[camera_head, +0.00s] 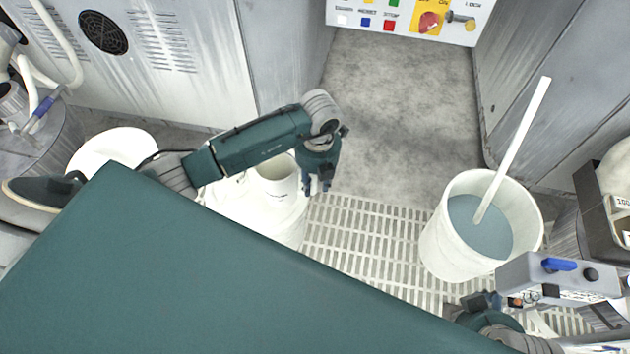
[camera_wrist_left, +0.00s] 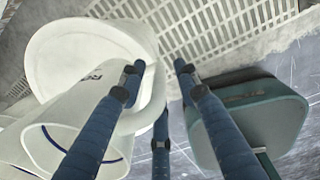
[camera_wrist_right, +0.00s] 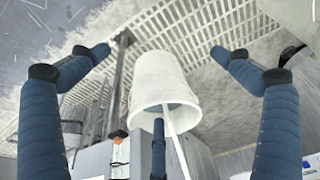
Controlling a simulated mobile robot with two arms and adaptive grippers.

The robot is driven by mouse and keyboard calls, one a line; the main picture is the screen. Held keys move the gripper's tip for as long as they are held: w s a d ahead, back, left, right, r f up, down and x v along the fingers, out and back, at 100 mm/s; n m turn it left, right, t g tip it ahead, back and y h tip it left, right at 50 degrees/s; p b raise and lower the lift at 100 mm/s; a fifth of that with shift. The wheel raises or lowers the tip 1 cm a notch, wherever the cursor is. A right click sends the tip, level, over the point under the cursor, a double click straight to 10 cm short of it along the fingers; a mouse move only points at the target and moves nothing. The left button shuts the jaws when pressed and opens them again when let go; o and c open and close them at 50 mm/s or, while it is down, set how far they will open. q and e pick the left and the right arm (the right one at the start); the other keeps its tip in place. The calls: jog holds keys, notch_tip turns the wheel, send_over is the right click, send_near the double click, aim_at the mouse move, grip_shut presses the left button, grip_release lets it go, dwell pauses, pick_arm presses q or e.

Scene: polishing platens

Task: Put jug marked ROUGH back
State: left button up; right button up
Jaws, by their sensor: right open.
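A white jug (camera_head: 284,200) stands on the grating below my left arm in the head view, with its open mouth up. In the left wrist view, a white jug (camera_wrist_left: 72,103) has dark lettering, partly hidden, that begins with R, and a blue line inside its mouth. My left gripper (camera_head: 319,187) points down just right of the jug. Its fingers (camera_wrist_left: 160,68) are partly closed and overlap the jug's edge; whether they grip it is unclear. My right gripper (camera_wrist_right: 160,50) is open and empty, with a white bucket (camera_wrist_right: 166,85) beyond its fingers.
The white bucket (camera_head: 433,240) holds grey-blue liquid and a white stick, on the grating (camera_head: 355,235) at right. A round white vessel (camera_head: 108,147) is at left. A control panel (camera_head: 405,20) is at the back. Bare floor (camera_head: 400,110) lies between grey cabinets. A teal surface fills the foreground.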

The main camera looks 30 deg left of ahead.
pick_arm(q)
jog(key=shift+r, duration=0.25)
jog(key=r+p, duration=0.2)
jog(key=r, duration=0.8)
jog(key=shift+d+r+p, duration=0.2)
jog(key=shift+p, duration=0.1)
jog(key=shift+r, duration=0.7)
pick_arm(e)
jog(key=s+x, duration=0.1)
jog(key=x, duration=0.8)
jog(key=shift+s+f+g, duration=0.3)
jog(key=shift+f, duration=0.25)
